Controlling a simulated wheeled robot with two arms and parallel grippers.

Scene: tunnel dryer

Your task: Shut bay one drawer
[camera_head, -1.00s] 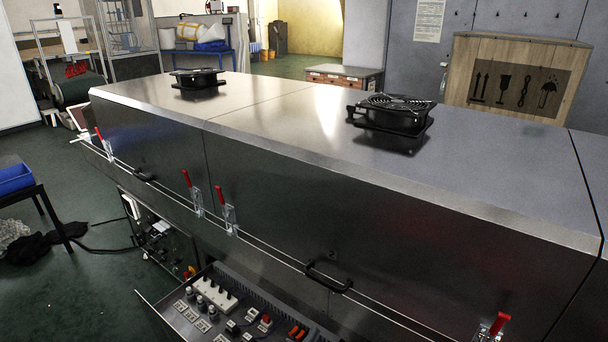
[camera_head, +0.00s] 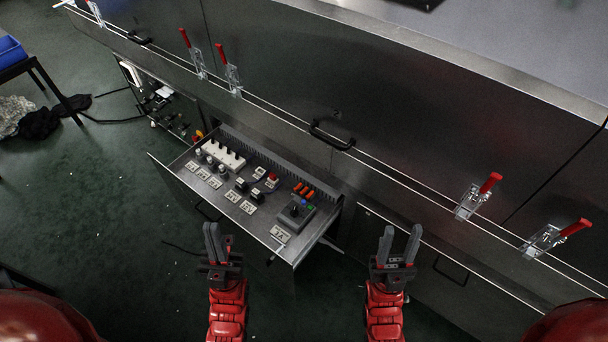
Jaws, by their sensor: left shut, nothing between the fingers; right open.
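The open drawer (camera_head: 277,245) sticks out from the lower front of the tunnel dryer (camera_head: 290,80), with electrical parts, sockets and switches inside it. A dark handle (camera_head: 207,211) shows on its front face. Whether the left fingers touch the drawer front cannot be told. No bay number is readable.
A closed panel with a handle (camera_head: 450,269) lies right of the drawer. An open bay with wiring (camera_head: 160,104) is at the left. Red-handled clamps (camera_head: 228,72) and a black handle (camera_head: 332,137) line the dryer's side. The green floor (camera_head: 110,210) before the drawer is mostly clear.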

